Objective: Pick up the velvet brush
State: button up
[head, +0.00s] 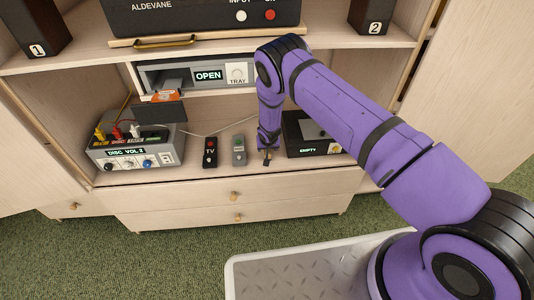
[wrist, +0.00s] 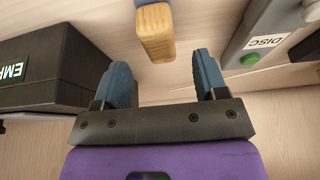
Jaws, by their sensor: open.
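The velvet brush (wrist: 155,32) shows in the wrist view as a pale wooden block with a bit of blue at the top edge of the picture. It lies on the cabinet shelf, just ahead of my gripper (wrist: 162,62) and roughly in line with the gap between the two blue fingers. The fingers are open with nothing between them. The far part of the brush is cut off by the frame. In the head view my gripper (head: 267,157) points down at the shelf's front, and I cannot clearly make out the brush there.
A grey DISC remote (head: 239,149) and a black TV remote (head: 210,152) lie left of my gripper. A black box marked EMPTY (head: 310,149) stands close on its right. A DISC VOL 2 unit (head: 135,155) sits further left. An open disc tray (head: 172,86) juts out above.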

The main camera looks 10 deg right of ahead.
jog(key=shift+s+x, duration=0.1)
jog(key=shift+x, duration=1.15)
jog(key=shift+s+x, duration=0.15)
jog(key=shift+x, duration=1.1)
jog(key=shift+f, duration=0.1)
jog(key=c, duration=1)
jog(key=shift+r, duration=0.75)
notch_tip(320, 180, up, 2)
jog(key=shift+r, duration=0.2)
jog(key=s, duration=0.5)
jog(key=s+d, duration=0.1)
jog(key=s, duration=0.4)
jog(key=s+d+r, duration=0.1)
jog(key=s, duration=0.5)
